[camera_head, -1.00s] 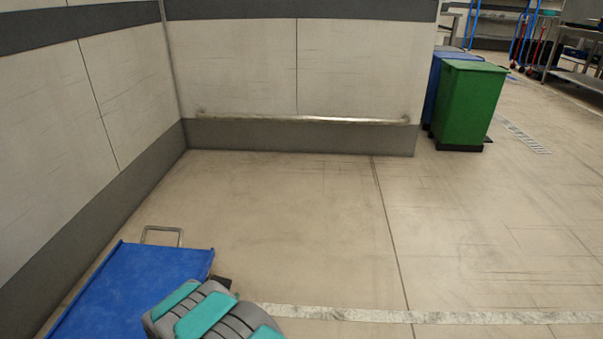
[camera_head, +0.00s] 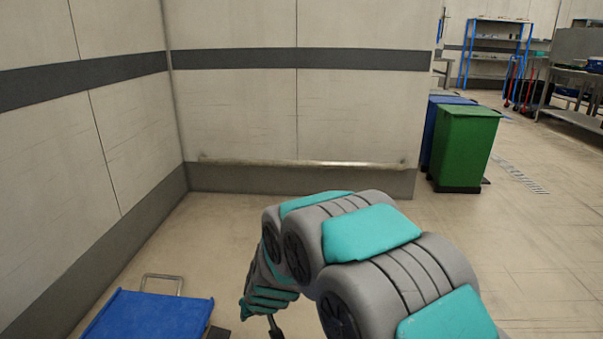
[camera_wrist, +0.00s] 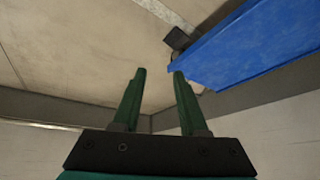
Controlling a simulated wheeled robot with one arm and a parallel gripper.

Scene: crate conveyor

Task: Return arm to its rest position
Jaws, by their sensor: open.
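My arm, grey with teal panels, rises from the lower right of the head view and bends down to the left. In the head view only its dark end shows near the bottom edge; the fingertips are out of frame. In the wrist view my gripper (camera_wrist: 158,72) shows two green fingers spread apart with nothing between them. Beyond the fingers are the floor, the wall and a blue flat platform (camera_wrist: 260,45). The gripper is apart from all of these.
The blue platform (camera_head: 150,318) with a metal handle lies on the floor at lower left. Walls close off the left and back, with a metal rail (camera_head: 300,163). A green bin (camera_head: 465,148) and a blue bin (camera_head: 428,140) stand at right. Floor at right is open.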

